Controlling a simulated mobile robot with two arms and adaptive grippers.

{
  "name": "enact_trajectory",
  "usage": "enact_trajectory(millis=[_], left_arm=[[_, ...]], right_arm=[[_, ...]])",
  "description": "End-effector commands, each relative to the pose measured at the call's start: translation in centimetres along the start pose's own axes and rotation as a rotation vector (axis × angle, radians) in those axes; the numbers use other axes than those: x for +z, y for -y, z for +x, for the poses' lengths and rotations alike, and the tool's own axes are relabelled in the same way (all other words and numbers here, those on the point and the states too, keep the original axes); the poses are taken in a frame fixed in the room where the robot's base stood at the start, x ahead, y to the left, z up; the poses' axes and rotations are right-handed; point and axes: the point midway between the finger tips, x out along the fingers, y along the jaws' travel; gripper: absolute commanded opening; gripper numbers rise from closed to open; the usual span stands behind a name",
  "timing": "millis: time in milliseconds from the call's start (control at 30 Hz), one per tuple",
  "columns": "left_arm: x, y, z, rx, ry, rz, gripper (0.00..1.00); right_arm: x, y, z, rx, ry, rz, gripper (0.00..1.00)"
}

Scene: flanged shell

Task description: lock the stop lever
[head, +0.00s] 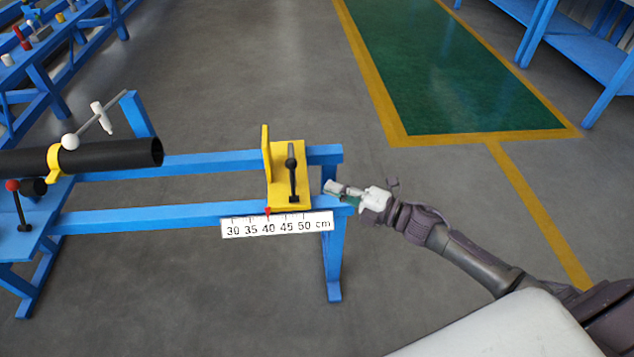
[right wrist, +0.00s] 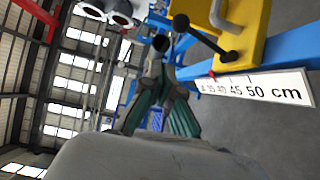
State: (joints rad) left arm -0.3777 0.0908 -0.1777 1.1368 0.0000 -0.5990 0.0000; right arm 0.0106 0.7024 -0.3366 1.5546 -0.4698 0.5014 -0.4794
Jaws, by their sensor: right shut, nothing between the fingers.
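The yellow stop (head: 285,180) sits across two blue rails, its upright plate on its left side. Its black stop lever (head: 292,180) has a ball at its far, upper end and a pivot at the near end of the yellow base. In the right wrist view the lever (right wrist: 205,38) shows at the top, its ball toward the upper left. My right gripper (head: 334,187) is shut and empty, to the right of the stop by the rail end, apart from the lever. Its green-grey fingers (right wrist: 160,75) show below the lever in the wrist view. My left gripper is not in view.
A white scale (head: 277,225) hangs on the near rail (head: 150,216), with a red pointer (head: 267,211) near 40 cm. A black tube (head: 110,155) lies at left, near a red-ball lever (head: 20,205). Open floor lies right of the rails.

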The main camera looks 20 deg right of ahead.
Motion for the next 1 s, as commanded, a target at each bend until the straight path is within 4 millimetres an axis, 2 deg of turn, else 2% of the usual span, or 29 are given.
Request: enact_trajectory(millis=[100,200,767,867,967,1000], left_arm=[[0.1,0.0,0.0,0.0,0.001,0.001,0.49],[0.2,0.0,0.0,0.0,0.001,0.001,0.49],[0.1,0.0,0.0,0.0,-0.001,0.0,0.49],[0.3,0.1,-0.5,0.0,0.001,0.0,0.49],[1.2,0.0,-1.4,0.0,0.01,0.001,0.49],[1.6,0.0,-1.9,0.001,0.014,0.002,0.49]], right_arm=[[0.0,-0.1,-1.4,0.0,-0.001,0.002,0.0],[0.0,-0.2,-1.9,0.0,-0.001,0.002,0.0],[0.0,-0.1,-2.0,-0.001,0.003,0.006,0.0],[0.8,1.0,-2.4,-0.023,0.053,0.066,0.0],[2.2,4.6,-3.8,-0.084,0.188,0.226,0.0],[2.7,6.8,-4.8,-0.118,0.261,0.313,0.0]])
